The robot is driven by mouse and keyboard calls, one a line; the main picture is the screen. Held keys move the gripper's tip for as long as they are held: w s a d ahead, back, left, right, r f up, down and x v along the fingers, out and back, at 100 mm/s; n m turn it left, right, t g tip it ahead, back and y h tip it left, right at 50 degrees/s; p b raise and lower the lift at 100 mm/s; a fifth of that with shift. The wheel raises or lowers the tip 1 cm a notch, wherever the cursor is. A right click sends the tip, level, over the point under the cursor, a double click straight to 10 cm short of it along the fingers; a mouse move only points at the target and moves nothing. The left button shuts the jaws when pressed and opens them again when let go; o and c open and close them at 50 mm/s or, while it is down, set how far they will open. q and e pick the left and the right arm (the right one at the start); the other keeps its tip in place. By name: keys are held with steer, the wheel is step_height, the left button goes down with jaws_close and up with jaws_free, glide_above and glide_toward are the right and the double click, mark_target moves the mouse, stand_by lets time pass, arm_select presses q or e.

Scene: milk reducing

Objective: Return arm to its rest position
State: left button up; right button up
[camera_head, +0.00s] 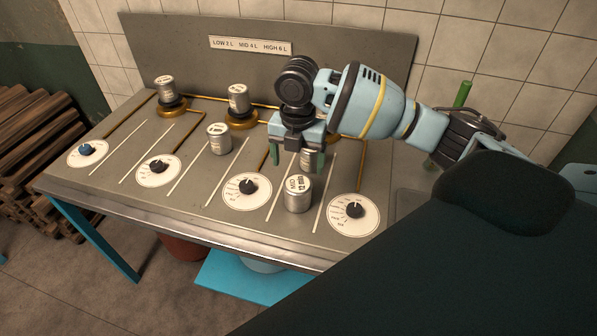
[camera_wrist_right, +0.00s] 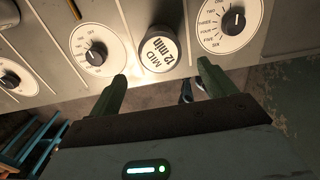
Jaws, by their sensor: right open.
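My right gripper (camera_head: 296,158) hangs over the front right part of the metal bench (camera_head: 110,170). Its green fingers are apart, with nothing held between them. A silver can (camera_head: 298,194) marked MID 12 min stands upright on the bench just below and in front of the fingers. In the right wrist view, this can (camera_wrist_right: 159,50) shows beyond the gap between the open fingertips (camera_wrist_right: 162,72). Another can (camera_head: 311,160) is partly hidden behind the gripper. My left gripper is out of view.
A can (camera_head: 219,139) stands mid-bench; two more, the left can (camera_head: 165,88) and middle can (camera_head: 238,98), stand on brass burners at the back. Several dials, including the rightmost dial (camera_head: 354,212), line the front. A back panel (camera_head: 180,60) rises behind. Stacked logs (camera_head: 35,140) lie left.

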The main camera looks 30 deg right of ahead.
steer(key=shift+r, duration=0.5)
